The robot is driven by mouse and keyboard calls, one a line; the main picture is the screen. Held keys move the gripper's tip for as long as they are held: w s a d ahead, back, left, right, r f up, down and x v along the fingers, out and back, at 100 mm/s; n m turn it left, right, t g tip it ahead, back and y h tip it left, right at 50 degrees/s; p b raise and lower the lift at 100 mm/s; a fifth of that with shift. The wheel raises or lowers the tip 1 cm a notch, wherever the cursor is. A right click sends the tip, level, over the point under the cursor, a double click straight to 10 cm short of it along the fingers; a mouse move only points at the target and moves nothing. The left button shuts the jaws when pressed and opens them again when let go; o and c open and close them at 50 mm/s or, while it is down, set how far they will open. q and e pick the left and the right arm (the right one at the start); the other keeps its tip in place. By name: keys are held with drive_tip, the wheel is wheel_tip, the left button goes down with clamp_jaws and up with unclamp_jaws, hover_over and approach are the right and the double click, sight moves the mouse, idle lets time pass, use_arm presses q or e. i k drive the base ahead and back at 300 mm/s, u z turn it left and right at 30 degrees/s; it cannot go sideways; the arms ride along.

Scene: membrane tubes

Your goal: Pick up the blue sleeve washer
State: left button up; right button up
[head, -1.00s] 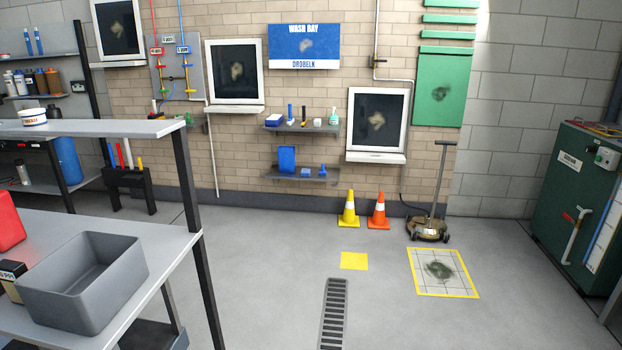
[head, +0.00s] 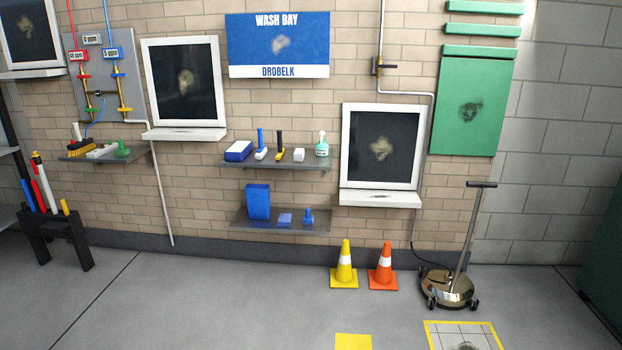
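On the upper wall shelf (head: 285,162), a blue-handled tool (head: 260,139) stands upright on a pale head, beside a blue-and-white block (head: 238,151). On the lower shelf (head: 270,224), a small blue tool with a knob-like top (head: 308,216) stands at the right, next to a flat blue block (head: 284,219) and a tall blue box (head: 257,201). All are small at this distance, and I cannot tell for sure which of them is the sleeve washer. Neither of my grippers is in view.
A yellow cone (head: 344,266) and an orange cone (head: 383,267) stand on the floor below the right window. A wheeled floor cleaner (head: 449,288) is right of them. A black rack (head: 57,241) stands at the left. The floor before the shelves is clear.

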sight(262, 150)
drive_tip(key=i, duration=2.3)
